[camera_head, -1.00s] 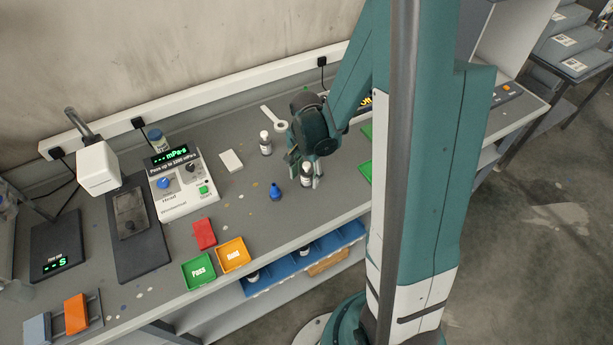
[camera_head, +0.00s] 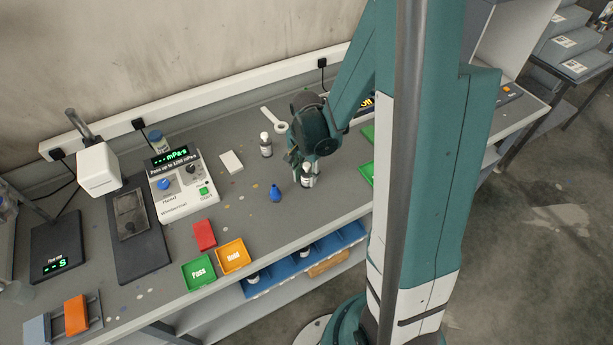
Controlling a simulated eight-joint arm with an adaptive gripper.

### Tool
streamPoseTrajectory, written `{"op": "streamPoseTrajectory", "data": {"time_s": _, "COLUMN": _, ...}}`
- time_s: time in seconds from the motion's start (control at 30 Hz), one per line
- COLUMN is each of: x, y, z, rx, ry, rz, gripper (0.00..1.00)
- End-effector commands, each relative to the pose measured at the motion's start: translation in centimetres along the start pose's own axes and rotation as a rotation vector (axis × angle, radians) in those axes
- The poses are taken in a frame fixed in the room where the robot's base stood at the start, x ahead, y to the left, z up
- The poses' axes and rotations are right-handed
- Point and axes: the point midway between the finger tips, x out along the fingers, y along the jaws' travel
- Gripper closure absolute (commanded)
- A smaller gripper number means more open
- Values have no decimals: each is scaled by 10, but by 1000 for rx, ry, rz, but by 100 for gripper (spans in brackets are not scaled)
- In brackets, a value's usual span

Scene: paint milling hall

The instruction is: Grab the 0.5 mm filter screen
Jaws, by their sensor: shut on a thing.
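My gripper (camera_head: 306,184) is low over the grey bench, right of its middle. It is shut on a small white bottle with a dark cap (camera_head: 308,172), which stands upright between the fingers. Whether the bottle touches the bench is hard to tell. A pale ring with a flat handle (camera_head: 270,115) lies on the bench behind my gripper, partly hidden by my arm. It looks like a strainer, but no 0.5 mm mark can be read, so I cannot tell if it is the filter screen.
The viscometer (camera_head: 181,185), green Pass tray (camera_head: 199,272), orange Hold tray (camera_head: 233,255) and red block (camera_head: 204,235) are further left. Green trays (camera_head: 367,172) lie at right. Blue bins (camera_head: 290,268) sit below.

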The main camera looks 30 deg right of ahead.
Motion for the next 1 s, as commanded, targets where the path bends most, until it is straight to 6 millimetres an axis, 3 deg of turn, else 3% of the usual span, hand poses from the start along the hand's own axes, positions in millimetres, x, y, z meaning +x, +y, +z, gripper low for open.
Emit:
{"op": "streamPoseTrajectory", "data": {"time_s": 0.7, "x": -70, "y": 0, "z": 0, "rx": 0, "ry": 0, "rz": 0, "gripper": 89}}
{"op": "streamPoseTrajectory", "data": {"time_s": 1.0, "x": -91, "y": 0, "z": 0, "rx": 0, "ry": 0, "rz": 0, "gripper": 89}}
